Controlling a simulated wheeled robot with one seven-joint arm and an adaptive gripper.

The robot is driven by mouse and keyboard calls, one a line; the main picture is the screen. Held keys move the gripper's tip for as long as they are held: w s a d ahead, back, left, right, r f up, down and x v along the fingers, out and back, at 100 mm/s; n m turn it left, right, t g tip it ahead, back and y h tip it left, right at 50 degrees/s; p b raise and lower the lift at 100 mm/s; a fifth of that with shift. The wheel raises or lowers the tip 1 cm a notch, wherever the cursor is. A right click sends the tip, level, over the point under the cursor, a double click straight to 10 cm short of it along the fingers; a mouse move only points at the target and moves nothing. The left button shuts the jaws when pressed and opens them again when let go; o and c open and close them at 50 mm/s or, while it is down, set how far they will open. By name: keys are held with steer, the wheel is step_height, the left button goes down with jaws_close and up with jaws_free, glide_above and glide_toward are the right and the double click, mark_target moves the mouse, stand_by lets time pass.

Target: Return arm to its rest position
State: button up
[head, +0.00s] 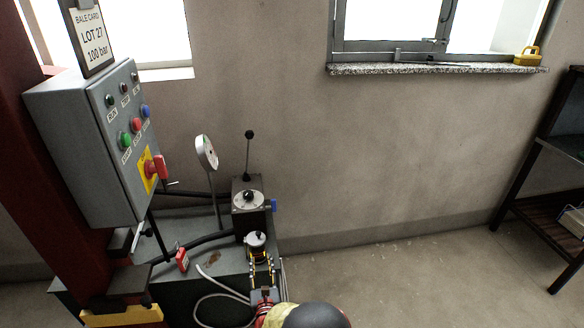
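My gripper (261,262) is at the bottom centre of the head view, black with yellow marks, seen from behind and above. It reaches over the grey-green tank top (179,225) of the machine. A round cap with a light top (256,239) shows right at its fingertips. I cannot tell whether the fingers touch the cap or are closed around it. My arm runs down out of the bottom edge and hides part of the tank. No cloth is in view.
A valve block with a dial (248,200) and upright lever (249,150) stands just beyond my gripper. A gauge (207,153), hoses and a red tag (182,260) are left of it, below a control box (100,140). Open floor (420,280) lies right, before a dark shelf (545,190).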

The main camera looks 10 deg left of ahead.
steer(key=s+f+n+g, duration=0.5)
steer(key=f+n+g, duration=0.1)
steer(key=f+n, duration=0.6)
steer(key=s+d+n+g+h, duration=0.1)
steer(key=s+d+n+g, duration=0.1)
steer(key=s+n+g, duration=0.45)
steer(key=s+d+r+n+h+p, duration=0.1)
steer(key=s+d+r+n+p, duration=0.1)
steer(key=s+d+r+n, duration=0.2)
steer(key=s+d+r+n+h+p, duration=0.1)
steer(key=s+d+r+n, duration=0.4)
steer(key=s+d+r, duration=0.6)
steer(key=s+d+r+n+h+p, duration=0.2)
steer(key=s+d+r, duration=0.6)
steer(key=d+r, duration=1.2)
step_height(320, 180, up, 16)
steer(key=n+p, duration=0.2)
steer(key=n, duration=0.1)
steer(key=shift+s+d+r+t, duration=0.2)
steer(key=shift+d+t, duration=0.1)
steer(key=shift+t, duration=0.05)
